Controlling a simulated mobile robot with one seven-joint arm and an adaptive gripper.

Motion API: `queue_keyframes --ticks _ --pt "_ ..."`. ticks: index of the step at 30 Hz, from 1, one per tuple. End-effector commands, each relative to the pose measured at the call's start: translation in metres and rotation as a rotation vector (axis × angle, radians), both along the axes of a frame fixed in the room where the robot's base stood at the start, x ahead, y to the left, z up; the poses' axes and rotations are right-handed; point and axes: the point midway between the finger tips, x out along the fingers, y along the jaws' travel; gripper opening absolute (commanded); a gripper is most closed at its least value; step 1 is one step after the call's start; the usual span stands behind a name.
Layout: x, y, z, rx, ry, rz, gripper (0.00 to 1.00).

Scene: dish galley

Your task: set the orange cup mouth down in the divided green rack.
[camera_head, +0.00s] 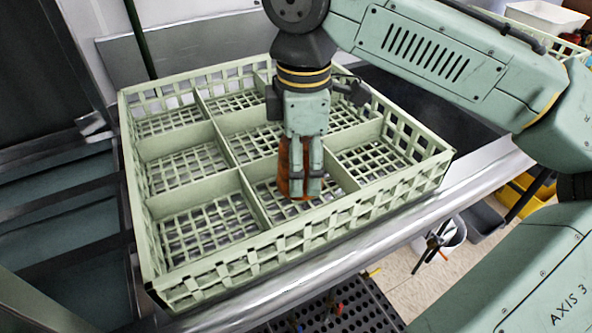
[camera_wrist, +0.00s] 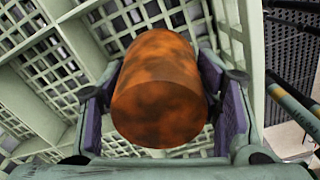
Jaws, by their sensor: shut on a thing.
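The orange cup (camera_head: 283,172) is mottled with dark patches and sits between my gripper's fingers, partly hidden by them in the head view. In the wrist view the cup (camera_wrist: 158,85) shows a closed, rounded end towards the camera, so its mouth faces down. My gripper (camera_head: 304,190) points down and is shut on the cup, with one purple-padded finger on each side. The cup is inside the front middle compartment of the pale green divided rack (camera_head: 205,268). I cannot tell whether its rim touches the rack floor.
The rack's other visible compartments are empty. Low divider walls (camera_head: 226,160) surround the cup's compartment. A metal counter edge (camera_head: 385,238) runs along the rack's front right.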

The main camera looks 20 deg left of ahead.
Motion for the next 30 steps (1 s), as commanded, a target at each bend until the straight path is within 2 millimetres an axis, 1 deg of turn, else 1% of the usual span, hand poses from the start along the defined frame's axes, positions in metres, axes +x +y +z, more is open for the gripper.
queue_keyframes --ticks 5,9,12,23,24,30 --pt "0.000 0.000 -0.017 -0.002 0.001 -0.001 0.30" --pt "0.000 0.000 -0.038 -0.002 0.001 -0.002 0.30" --pt "0.000 0.000 -0.046 -0.001 0.000 -0.001 0.30" --pt "0.000 0.000 -0.051 0.002 0.001 0.000 0.30" --pt "0.000 0.000 -0.050 0.001 0.000 -0.001 0.59" --pt "0.000 0.000 -0.050 0.001 0.000 -0.001 0.72"
